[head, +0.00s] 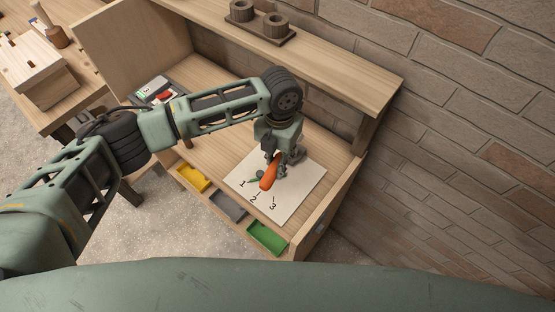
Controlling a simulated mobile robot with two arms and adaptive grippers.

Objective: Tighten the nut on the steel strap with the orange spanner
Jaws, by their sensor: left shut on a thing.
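The orange spanner (269,174) is in my left gripper (275,163), above a white sheet marked 1, 2 and 3 (292,196) on the wooden bench. The gripper is shut on the spanner and points down; the spanner's orange part slants toward the lower left. Small dark and greenish parts show beside it on the sheet, too small to tell apart. I cannot make out the steel strap or its nut; the gripper and spanner cover part of that spot. Whether the spanner touches a nut cannot be told. My right gripper is out of view.
Yellow (193,177), grey (228,206) and green (267,238) trays line the bench's front edge. A shelf (330,64) with a dark two-cup holder (260,24) runs behind, against a brick wall. A grey device with a red part (154,91) stands at the bench's left.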

